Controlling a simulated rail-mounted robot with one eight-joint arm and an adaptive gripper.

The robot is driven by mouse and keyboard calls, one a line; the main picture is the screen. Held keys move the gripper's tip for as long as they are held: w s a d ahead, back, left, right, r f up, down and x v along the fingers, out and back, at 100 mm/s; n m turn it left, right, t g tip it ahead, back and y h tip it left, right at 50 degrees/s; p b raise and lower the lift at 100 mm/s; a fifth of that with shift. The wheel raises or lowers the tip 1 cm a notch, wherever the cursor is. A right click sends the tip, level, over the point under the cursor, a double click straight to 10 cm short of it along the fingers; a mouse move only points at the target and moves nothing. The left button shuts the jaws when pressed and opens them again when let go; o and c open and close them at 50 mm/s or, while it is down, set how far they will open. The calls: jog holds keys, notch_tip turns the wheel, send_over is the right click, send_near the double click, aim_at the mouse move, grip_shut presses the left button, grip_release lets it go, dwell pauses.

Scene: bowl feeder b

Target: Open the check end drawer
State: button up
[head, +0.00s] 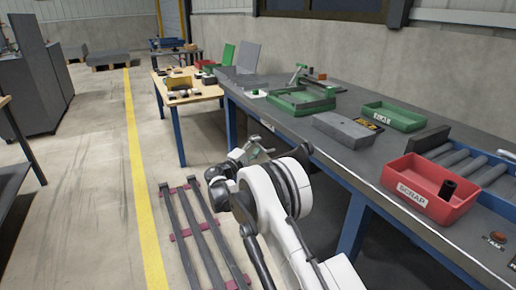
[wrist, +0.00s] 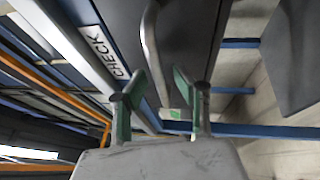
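In the wrist view a dark grey drawer front (wrist: 195,35) lies beside a pale edge strip with a white CHECK label (wrist: 105,50). A curved metal bar handle (wrist: 150,45) stands off the dark front. My gripper (wrist: 160,88) is open, its two green-padded fingers apart on either side of the handle's near end. I see no clear contact between pads and bar. In the head view my gripper (head: 258,152) is beside the long bench's front edge, partly hidden by my arm. I cannot make out the drawer or its handle in the head view.
The long bench (head: 395,190) carries a red SCRAP bin (head: 425,205), a green bin (head: 395,117), a green tray (head: 300,100) and a grey block (head: 343,130). A wooden table (head: 190,97) stands at the far end. A slatted pallet (head: 188,235) lies on the floor.

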jog(key=shift+w+d, duration=0.2)
jog(key=shift+w, duration=0.1)
jog(key=shift+c, duration=0.5)
grip_shut()
